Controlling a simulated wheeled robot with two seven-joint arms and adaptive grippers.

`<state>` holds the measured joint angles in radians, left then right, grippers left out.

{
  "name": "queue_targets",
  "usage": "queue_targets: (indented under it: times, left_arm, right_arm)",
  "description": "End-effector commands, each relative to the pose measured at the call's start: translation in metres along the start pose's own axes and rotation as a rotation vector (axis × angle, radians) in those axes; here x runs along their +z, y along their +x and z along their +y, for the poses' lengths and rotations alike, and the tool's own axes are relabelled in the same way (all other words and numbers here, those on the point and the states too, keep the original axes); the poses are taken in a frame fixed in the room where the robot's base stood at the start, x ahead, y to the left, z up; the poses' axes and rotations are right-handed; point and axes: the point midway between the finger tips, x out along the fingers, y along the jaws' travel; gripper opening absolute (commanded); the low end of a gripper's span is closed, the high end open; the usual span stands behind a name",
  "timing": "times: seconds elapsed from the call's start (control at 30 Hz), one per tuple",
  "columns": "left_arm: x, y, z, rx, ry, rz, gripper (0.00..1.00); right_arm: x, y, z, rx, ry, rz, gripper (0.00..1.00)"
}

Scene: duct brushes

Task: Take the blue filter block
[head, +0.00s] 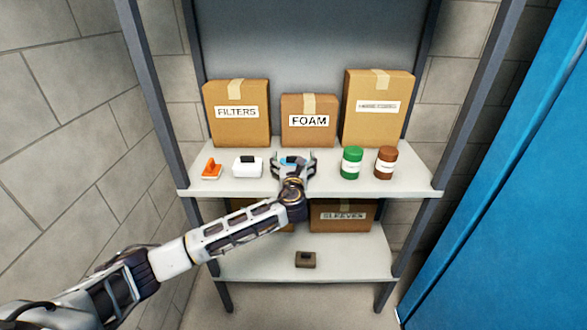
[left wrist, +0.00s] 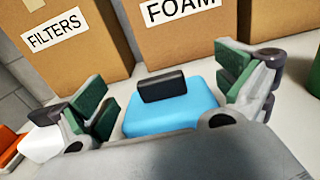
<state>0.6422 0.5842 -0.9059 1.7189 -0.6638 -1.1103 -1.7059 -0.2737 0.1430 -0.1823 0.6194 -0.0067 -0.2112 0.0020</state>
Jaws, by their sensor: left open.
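The blue filter block (left wrist: 170,108), with a black grip (left wrist: 162,87) on top, sits on the upper shelf in front of the FOAM box. In the head view only a small part of the blue block (head: 287,162) shows behind my gripper. My left gripper (head: 293,165) is open at the block. In the left wrist view its green-padded fingers (left wrist: 165,90) stand on the left and right of the block, with a gap visible on the right side. The block's near edge is hidden by the gripper body. My right gripper is not in view.
A white block (head: 247,168) and an orange block (head: 212,170) lie to the left. A green jar (head: 351,163) and a brown jar (head: 386,163) stand to the right. FILTERS (head: 236,130) and FOAM (head: 308,135) boxes stand behind. Posts flank the shelf.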

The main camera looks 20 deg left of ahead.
Motion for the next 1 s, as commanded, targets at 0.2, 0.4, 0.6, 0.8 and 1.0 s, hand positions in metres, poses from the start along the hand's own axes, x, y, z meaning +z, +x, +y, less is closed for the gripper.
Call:
queue_targets:
  times: [0.2, 0.4, 0.6, 0.8, 1.0]
  left_arm:
    - [0.0, 0.008, 0.0, 0.0, 0.0, 0.001, 1.0]
    - [0.0, 0.008, 0.0, 0.0, 0.0, 0.001, 1.0]
    - [-0.001, 0.008, 0.0, 0.0, 0.0, 0.001, 1.0]
    - [-0.001, 0.008, 0.0, 0.0, 0.0, 0.001, 0.77]
    - [0.0, 0.008, 0.0, 0.0, 0.0, 0.0, 0.65]
  right_arm:
    - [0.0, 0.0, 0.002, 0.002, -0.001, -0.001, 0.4]
    - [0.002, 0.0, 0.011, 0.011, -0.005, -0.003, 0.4]
    - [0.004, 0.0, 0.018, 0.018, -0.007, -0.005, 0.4]
    - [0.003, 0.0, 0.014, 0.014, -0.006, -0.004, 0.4]
    - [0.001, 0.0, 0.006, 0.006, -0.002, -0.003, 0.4]
